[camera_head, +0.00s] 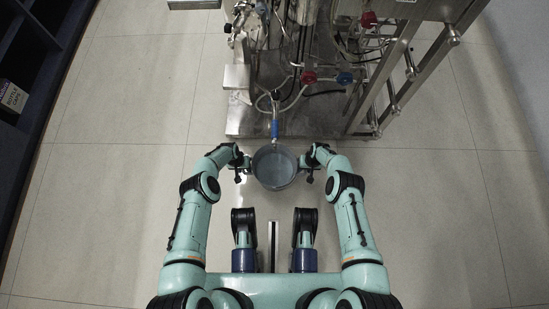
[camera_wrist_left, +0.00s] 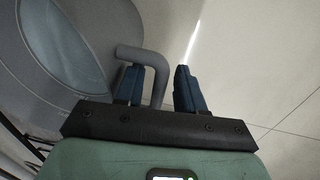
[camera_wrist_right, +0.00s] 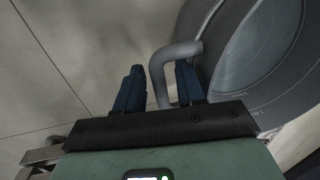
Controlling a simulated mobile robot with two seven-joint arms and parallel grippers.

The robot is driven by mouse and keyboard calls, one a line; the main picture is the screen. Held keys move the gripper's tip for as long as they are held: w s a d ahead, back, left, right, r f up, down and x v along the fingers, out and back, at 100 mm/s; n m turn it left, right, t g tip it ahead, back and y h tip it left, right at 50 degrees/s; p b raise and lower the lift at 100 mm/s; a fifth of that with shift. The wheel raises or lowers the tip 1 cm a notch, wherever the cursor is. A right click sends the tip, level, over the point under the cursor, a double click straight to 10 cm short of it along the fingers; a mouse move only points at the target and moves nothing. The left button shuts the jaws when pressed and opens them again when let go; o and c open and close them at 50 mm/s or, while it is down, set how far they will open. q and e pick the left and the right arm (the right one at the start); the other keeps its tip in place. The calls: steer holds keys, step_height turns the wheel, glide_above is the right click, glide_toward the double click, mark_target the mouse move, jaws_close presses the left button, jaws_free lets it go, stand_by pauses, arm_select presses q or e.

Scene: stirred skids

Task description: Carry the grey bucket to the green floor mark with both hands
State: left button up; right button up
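In the left wrist view the bucket wall (camera_wrist_left: 85,45) carries a bent grey handle (camera_wrist_left: 158,62). My left gripper (camera_head: 246,169) is open, its two dark fingers on either side of that handle with a gap showing. My right gripper (camera_head: 306,166) is likewise open around the opposite handle (camera_wrist_right: 160,72), beside the bucket wall (camera_wrist_right: 215,65). No green floor mark shows in any view.
A steel skid (camera_head: 300,115) with pipes and valves stands just beyond the bucket, and a blue-handled fitting (camera_head: 275,128) reaches close to its rim. The skid's metal frame (camera_head: 395,75) rises at right. A dark shelf (camera_head: 35,75) lines the left. Tiled floor is clear on both sides.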

arm_select(q)
jaws_close()
arm_select(e)
jaws_close()
stand_by(1.2)
arm_select(q)
steer(key=shift+w+r, duration=0.15)
arm_select(e)
steer(key=shift+w+r, duration=0.15)
